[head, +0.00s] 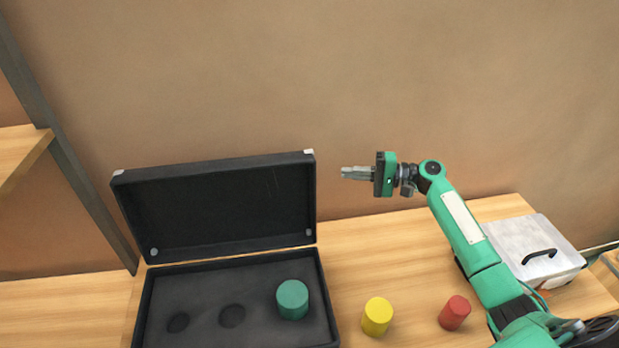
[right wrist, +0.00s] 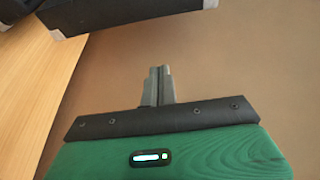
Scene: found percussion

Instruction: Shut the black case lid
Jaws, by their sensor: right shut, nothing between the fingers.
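The black case stands open on the wooden table, its lid (head: 215,210) upright and leaning a little back. The case base (head: 250,280) has a dark insert with two empty round recesses and a green cylinder (head: 292,299) in its right part. My right gripper (head: 345,173) is shut and empty, at the height of the lid's upper part and a short gap to the right of its right edge. In the right wrist view the shut fingers (right wrist: 158,85) point toward the lid's edge (right wrist: 130,12) at the top. My left gripper is not in view.
A yellow cylinder (head: 377,316) and a red cylinder (head: 454,312) stand on the table (head: 390,255) right of the case. A silver box (head: 535,250) with a black handle is at the far right. A wall rises behind the table.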

